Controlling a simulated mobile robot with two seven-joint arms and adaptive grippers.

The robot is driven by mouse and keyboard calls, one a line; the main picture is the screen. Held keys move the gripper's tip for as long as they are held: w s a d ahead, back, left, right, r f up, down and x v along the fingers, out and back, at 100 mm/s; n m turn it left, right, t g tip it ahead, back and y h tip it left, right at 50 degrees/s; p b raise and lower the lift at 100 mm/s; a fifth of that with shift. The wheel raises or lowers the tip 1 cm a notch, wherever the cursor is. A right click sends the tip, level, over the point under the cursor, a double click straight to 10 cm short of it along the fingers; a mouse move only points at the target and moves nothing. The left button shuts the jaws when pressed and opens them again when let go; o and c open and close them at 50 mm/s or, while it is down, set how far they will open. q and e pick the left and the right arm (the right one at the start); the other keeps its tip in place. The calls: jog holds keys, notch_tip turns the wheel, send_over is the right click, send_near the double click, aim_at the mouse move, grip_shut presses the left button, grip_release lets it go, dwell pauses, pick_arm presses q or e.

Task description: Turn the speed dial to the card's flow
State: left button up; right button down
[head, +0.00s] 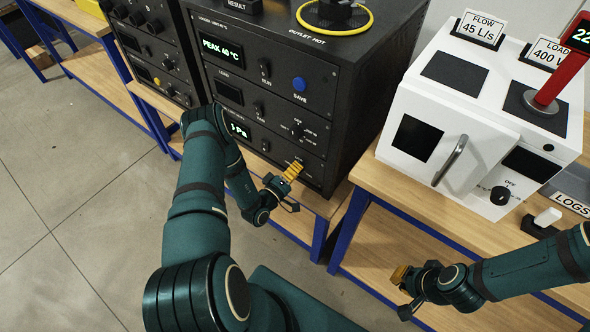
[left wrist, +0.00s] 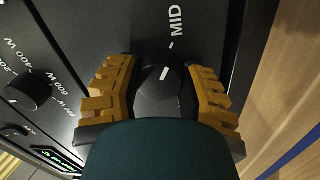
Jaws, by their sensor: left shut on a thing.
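The card (head: 481,29) reading "FLOW 45 L/s" stands on top of the white unit at the right. My left gripper (head: 290,172) is at the lower right of the black rack's front. In the left wrist view its yellow fingers (left wrist: 160,90) are on both sides of a black dial (left wrist: 158,74), shut on it. I take this as the speed dial. Its white mark points up toward the label "MID"; other labels of this dial are hidden. In the head view the gripper hides the dial. My right gripper (head: 401,275) is beside the right table's front, apart from any dial; its jaws are unclear.
The black rack (head: 345,105) has a "PEAK 40 °C" display (head: 221,49), a blue SAVE button (head: 299,84) and a watt-marked knob (left wrist: 30,92) beside the held dial. A white unit (head: 480,120) with another card (head: 545,52) stands at the right. A gap separates the tables.

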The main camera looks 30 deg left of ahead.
pick_arm(q)
jog(key=o, duration=1.2)
jog(key=shift+o, duration=0.2)
jog(key=s+a, duration=0.1)
jog(key=s, duration=1.1)
jog(key=shift+a+f, duration=0.2)
jog(key=shift+f, duration=0.2)
jog(key=shift+w, duration=0.1)
